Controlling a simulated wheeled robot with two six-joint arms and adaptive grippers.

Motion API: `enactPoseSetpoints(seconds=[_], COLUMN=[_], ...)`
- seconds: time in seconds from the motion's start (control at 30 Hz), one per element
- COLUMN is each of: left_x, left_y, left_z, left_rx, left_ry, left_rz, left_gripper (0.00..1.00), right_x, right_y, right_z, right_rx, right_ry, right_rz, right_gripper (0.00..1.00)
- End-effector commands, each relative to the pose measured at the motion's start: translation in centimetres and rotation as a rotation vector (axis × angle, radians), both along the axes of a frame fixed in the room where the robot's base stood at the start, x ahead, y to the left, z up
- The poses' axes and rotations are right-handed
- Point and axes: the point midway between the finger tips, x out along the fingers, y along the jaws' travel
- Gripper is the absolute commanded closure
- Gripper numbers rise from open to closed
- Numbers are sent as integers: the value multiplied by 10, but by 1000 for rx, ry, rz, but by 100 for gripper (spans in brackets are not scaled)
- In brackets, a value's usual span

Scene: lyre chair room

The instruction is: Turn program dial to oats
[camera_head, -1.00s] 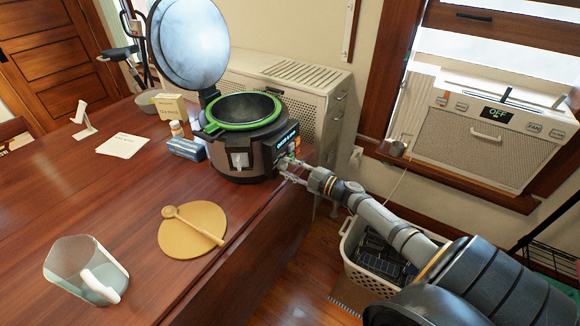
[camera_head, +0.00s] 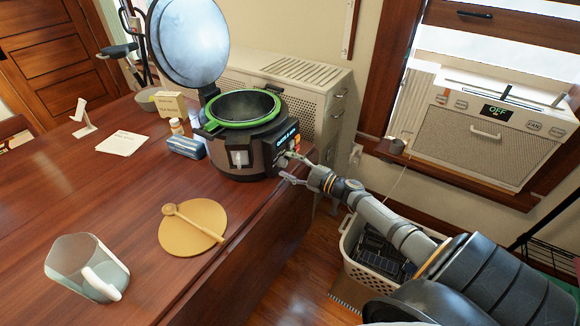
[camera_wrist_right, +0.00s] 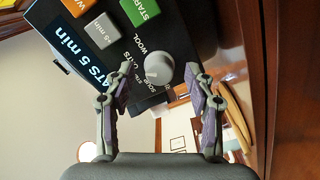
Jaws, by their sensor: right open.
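The cooker (camera_head: 240,165) stands on the table near its right edge, lid up. Its lit display (camera_head: 286,139) is on the right side; in the wrist view the display (camera_wrist_right: 84,62) reads "ATS 5 min", its start cut off. The grey round program dial (camera_wrist_right: 159,68) has SOUP, OATS and WOOL printed around it; I cannot tell its pointer mark clearly. My right gripper (camera_head: 292,168) is open beside the panel. In the wrist view my right gripper's fingers (camera_wrist_right: 162,98) are spread to either side of the dial, apart from it and empty. My left gripper is out of view.
Grey and green buttons (camera_wrist_right: 103,30) (camera_wrist_right: 140,10) sit close to the dial. A blue box (camera_head: 186,147) stands left of the cooker. A wooden spoon (camera_head: 190,222) lies on a round board, and a clear jug (camera_head: 85,265) stands in front. A white basket (camera_head: 375,270) is below my arm.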

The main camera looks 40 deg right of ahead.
Motion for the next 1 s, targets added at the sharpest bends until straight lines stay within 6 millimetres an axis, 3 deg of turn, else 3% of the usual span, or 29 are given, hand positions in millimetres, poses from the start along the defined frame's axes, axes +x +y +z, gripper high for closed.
enactPoseSetpoints(seconds=[0.23, 0.7, 1.0], left_x=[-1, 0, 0], left_y=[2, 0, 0], left_z=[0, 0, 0], left_rx=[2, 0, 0], left_ry=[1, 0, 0], left_rz=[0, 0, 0], left_gripper=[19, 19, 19], right_x=[-12, -94, -111], right_y=[-5, -38, -46], right_z=[-1, -2, 0], right_rx=[-3, -6, -1], right_ry=[3, 6, 0], right_rz=[1, 5, 1], right_gripper=[45, 45, 45])
